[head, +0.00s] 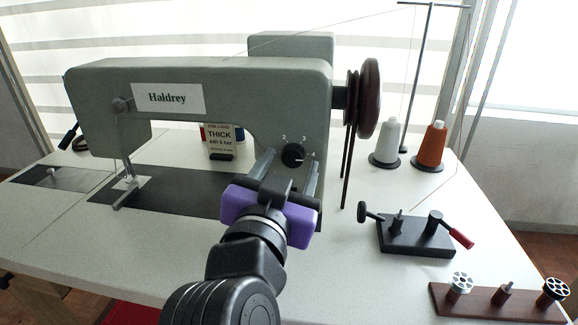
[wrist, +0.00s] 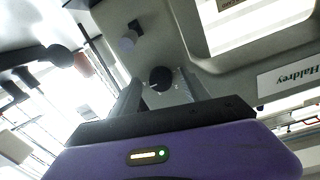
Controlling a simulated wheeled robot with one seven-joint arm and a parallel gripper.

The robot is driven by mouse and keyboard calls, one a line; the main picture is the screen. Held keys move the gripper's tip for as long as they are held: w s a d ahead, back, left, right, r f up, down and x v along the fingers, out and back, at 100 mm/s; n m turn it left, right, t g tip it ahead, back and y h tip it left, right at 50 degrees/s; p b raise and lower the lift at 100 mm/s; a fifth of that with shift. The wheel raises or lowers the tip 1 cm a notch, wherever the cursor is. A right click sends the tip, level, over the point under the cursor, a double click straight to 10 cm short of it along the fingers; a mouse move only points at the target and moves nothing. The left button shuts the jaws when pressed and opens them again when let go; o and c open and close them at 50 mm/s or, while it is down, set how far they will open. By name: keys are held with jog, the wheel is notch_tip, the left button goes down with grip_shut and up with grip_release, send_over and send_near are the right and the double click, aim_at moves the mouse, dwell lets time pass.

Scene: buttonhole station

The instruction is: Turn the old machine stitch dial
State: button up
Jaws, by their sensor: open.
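The stitch dial (head: 293,155) is a small black round knob on the front of the grey sewing machine's (head: 215,80) right column. Small numbers show around it; I can read a 2 and what looks like a 3. My gripper (head: 291,168), with a purple body, is just in front of the column, its two grey fingers apart and pointing at the dial. In the wrist view the dial (wrist: 161,79) appears between and just beyond the open fingers. I cannot tell whether the fingers touch it. A job card (head: 220,138) reading THICK stands behind the machine's arm opening.
A dark red handwheel (head: 369,98) with a belt is at the machine's right end. White (head: 387,143) and orange (head: 430,147) thread cones stand right of it. A black winder block (head: 415,234) with a red handle and a brown bobbin rack (head: 490,305) lie at front right.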

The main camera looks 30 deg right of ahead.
jog(key=p+v, duration=0.1)
jog(key=v, duration=0.6)
jog(key=shift+s, duration=0.2)
jog(key=shift+a, duration=0.25)
